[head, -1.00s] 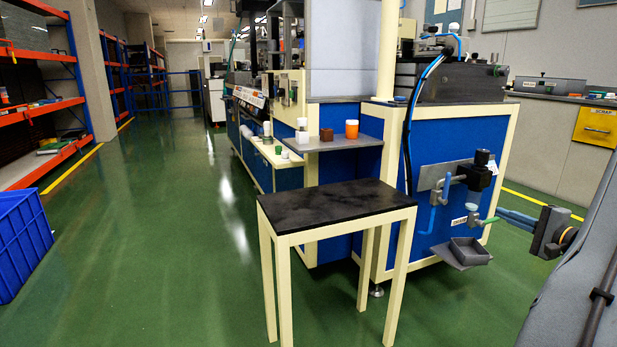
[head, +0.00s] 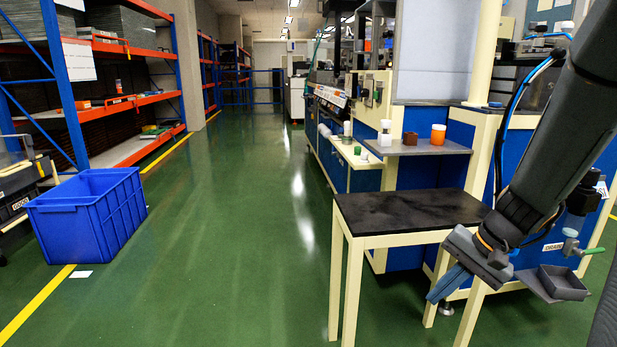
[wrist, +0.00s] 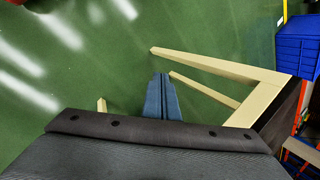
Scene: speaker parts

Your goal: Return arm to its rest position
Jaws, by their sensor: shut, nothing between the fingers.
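My gripper (head: 446,284) hangs at the lower right of the head view, its blue fingers pointing down and left. It appears in front of the right legs of the black-topped table. In the wrist view the two blue fingers (wrist: 161,98) lie side by side, shut and empty, with green floor beyond them. My dark arm comes down from the upper right of the head view.
The black-topped table (head: 405,209) stands close to my gripper. A shelf (head: 418,148) behind it holds a brown block (head: 410,139) and an orange-and-white container (head: 438,135). A grey tray (head: 562,283) is at right. A blue crate (head: 85,222) stands left; open green floor lies between.

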